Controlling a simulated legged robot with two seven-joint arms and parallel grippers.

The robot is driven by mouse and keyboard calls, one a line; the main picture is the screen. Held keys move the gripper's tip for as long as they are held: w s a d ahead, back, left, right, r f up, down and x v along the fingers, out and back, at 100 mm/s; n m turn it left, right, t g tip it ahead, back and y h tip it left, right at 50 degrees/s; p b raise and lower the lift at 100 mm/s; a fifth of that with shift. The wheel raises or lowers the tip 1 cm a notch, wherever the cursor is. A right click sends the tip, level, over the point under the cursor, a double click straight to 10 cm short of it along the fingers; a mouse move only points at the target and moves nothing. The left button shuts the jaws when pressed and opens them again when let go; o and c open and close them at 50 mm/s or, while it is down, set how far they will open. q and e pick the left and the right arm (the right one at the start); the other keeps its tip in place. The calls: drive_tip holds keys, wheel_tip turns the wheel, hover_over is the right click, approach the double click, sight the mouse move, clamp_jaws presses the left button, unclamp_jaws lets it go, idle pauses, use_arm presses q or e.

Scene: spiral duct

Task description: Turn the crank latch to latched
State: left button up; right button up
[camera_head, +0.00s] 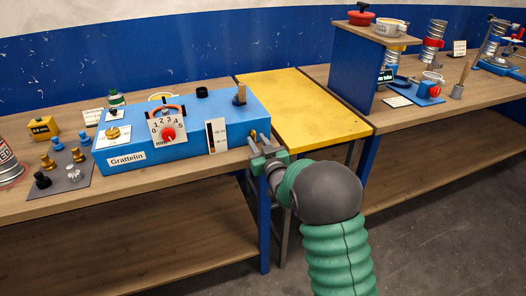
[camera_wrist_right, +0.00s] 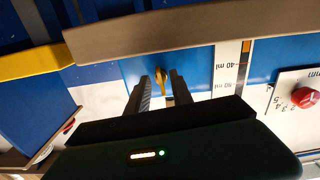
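A blue box labelled Grattelin (camera_head: 190,146) stands on the wooden bench. A small brass-coloured piece, apparently the crank latch (camera_head: 253,134), is on its front face near the right end. In the right wrist view the brass piece (camera_wrist_right: 160,74) stands out against the blue face, between and just beyond the fingertips. My right gripper (camera_head: 264,146) is at that end of the box; the wrist view shows its two fingers (camera_wrist_right: 161,84) apart, with a gap on each side of the brass piece. Whether the latch is latched cannot be told. My left gripper is not in view.
The box carries a dial with a red knob (camera_head: 168,133) and a level scale (camera_head: 215,136) left of the gripper. A yellow table (camera_head: 305,105) stands to the right. Several small knobs lie on a grey mat (camera_head: 68,180) at left. The floor in front is clear.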

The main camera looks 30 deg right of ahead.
drive_tip(key=v, duration=1.6)
drive_tip(key=shift+p, duration=0.3)
drive_tip(key=shift+a+f, duration=0.1)
